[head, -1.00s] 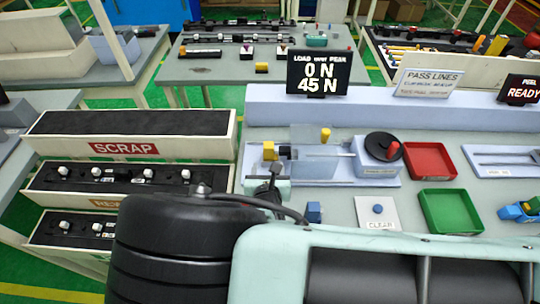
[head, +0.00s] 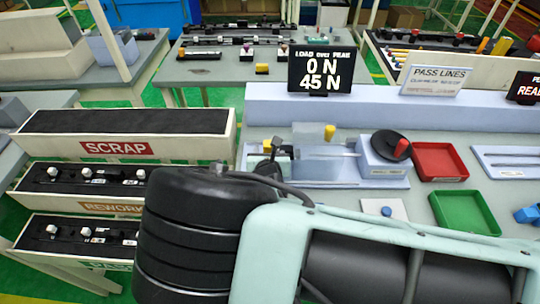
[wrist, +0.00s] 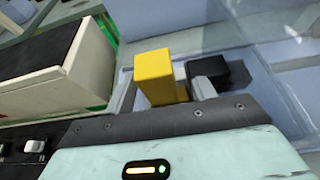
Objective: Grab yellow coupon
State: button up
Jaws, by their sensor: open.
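The yellow coupon (wrist: 154,76) is a small upright block, seen close up in the wrist view. My gripper (wrist: 167,86) is open, with the coupon between its two grey fingers; I cannot tell whether either finger touches it. In the head view my gripper (head: 271,158) is at the left end of the clear-walled test fixture (head: 318,160), and my arm hides most of the area around the coupon.
The scrap bin (head: 40,150) and rework bin stand close to the left. A black block (wrist: 206,72) lies just beyond the right finger. A red tray (head: 440,178) and a green tray (head: 465,228) lie to the right on the bench.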

jog(key=c, duration=1.1)
jog(key=shift+o, duration=0.2)
jog(key=shift+r, duration=0.1)
